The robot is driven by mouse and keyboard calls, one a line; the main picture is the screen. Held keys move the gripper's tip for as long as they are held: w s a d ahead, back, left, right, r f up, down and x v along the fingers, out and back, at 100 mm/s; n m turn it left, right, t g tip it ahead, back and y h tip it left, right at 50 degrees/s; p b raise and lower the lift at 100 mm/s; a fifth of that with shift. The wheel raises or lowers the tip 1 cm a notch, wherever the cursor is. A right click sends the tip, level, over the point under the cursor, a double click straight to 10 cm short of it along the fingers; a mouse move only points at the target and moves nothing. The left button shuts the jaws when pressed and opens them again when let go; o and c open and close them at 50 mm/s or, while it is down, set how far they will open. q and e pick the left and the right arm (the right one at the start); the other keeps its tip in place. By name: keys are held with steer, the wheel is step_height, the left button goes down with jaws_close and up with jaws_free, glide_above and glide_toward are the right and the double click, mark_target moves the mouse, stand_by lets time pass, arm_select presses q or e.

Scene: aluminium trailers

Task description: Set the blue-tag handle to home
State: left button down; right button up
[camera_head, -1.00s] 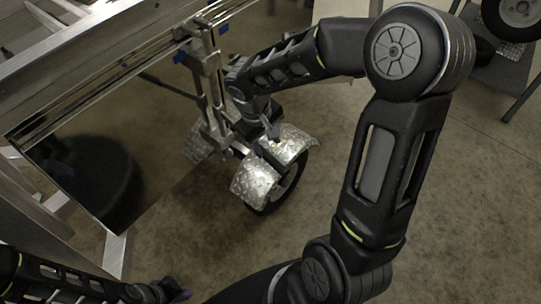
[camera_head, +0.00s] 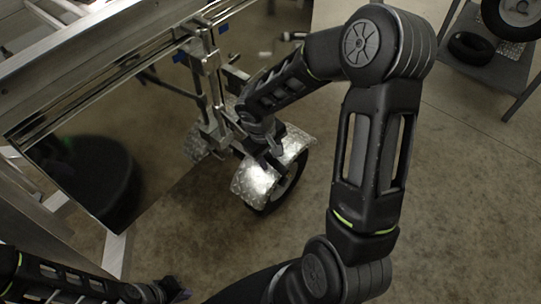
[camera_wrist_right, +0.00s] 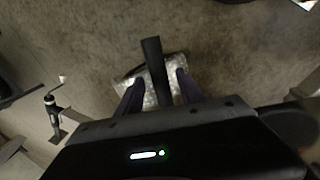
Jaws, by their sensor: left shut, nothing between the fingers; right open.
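My right gripper (camera_head: 272,156) is open above the silver tread-plate fender (camera_head: 258,180) of a small trailer wheel. In the right wrist view, its two fingers (camera_wrist_right: 158,95) stand on either side of a dark upright bar (camera_wrist_right: 152,62), with the fender (camera_wrist_right: 150,88) behind. I cannot tell whether the bar is the handle or whether the fingers touch it. Small blue tags show on the trailer frame, one near the rail (camera_head: 222,29) and one further left (camera_head: 180,56); which handle they mark is unclear. My left gripper (camera_head: 178,290) is shut and empty at the bottom edge.
The aluminium trailer rail (camera_head: 120,55) and a dark glossy panel (camera_head: 90,165) fill the left. A metal post assembly (camera_head: 212,100) stands beside the wheel. A grey stand with tyres (camera_head: 480,65) is at upper right. The floor (camera_head: 440,220) right of my arm is clear.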

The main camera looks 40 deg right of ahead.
jaws_close()
stand_by(0.5)
stand_by(1.0)
